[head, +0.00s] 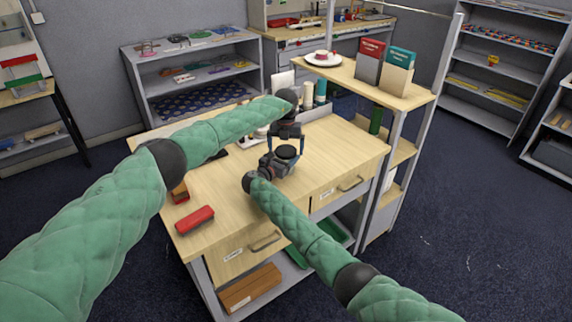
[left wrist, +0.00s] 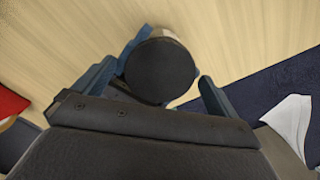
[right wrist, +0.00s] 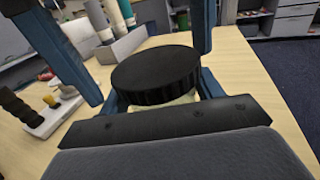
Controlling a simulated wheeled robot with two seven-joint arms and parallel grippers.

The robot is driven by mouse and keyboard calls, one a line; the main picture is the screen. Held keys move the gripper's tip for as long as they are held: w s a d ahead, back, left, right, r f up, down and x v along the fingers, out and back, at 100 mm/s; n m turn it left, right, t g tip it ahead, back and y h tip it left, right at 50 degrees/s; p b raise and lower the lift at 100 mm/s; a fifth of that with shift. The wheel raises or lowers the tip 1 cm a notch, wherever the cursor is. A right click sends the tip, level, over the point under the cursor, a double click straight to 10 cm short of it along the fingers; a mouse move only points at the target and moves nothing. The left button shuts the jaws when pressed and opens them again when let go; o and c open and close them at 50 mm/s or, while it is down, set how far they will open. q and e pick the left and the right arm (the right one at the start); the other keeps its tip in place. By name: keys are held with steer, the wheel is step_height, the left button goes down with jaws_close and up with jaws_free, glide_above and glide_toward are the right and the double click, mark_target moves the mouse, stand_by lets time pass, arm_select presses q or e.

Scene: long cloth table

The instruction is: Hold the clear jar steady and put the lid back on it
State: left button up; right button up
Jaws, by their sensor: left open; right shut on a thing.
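The black lid (head: 286,152) is on top of the clear jar, roughly level; I cannot tell how tightly it sits. In the right wrist view the ribbed lid (right wrist: 157,75) covers most of the jar (right wrist: 178,99), whose pale body shows just below the rim. My right gripper (head: 277,163) is shut on the jar under the lid. My left gripper (head: 288,146) points down from above, open and empty, its fingers spread on either side of the lid. In the left wrist view the lid (left wrist: 160,71) lies between the separated fingers (left wrist: 158,88).
A red block (head: 195,219) lies at the table's front left, near an orange-brown object (head: 179,192). A white stand with dark knobs (right wrist: 50,112) and a grey bin of bottles (right wrist: 122,45) stand farther back. The wooden tabletop (head: 345,150) is clear to the right.

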arm_select(q)
steer(key=shift+r, duration=2.25)
steer(key=shift+c, duration=0.4)
steer(key=shift+r, duration=1.8)
steer(key=shift+f, duration=0.2)
steer(key=shift+f, duration=3.85)
